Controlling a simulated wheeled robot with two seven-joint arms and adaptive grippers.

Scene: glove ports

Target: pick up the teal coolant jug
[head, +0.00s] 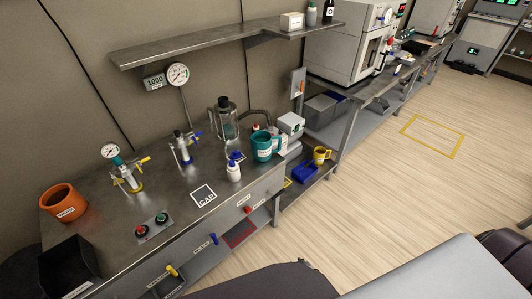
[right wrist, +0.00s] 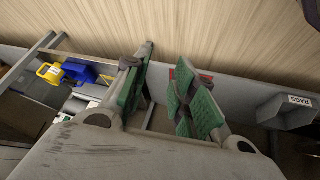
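The teal coolant jug (head: 262,147), with a white label and a handle on its right, stands upright near the right end of the metal bench in the head view. I cannot pick it out in the right wrist view. My right gripper (right wrist: 165,62) shows in the right wrist view with its green-padded fingers apart and nothing between them. It is not seen in the head view, and no contact with the jug shows. My left gripper is in neither view.
A blue-capped white bottle (head: 234,168) stands left of the jug, with a glass vessel (head: 225,125) behind and a grey device (head: 291,125) close to its right. The wall shelf (head: 215,45) overhangs the bench's back.

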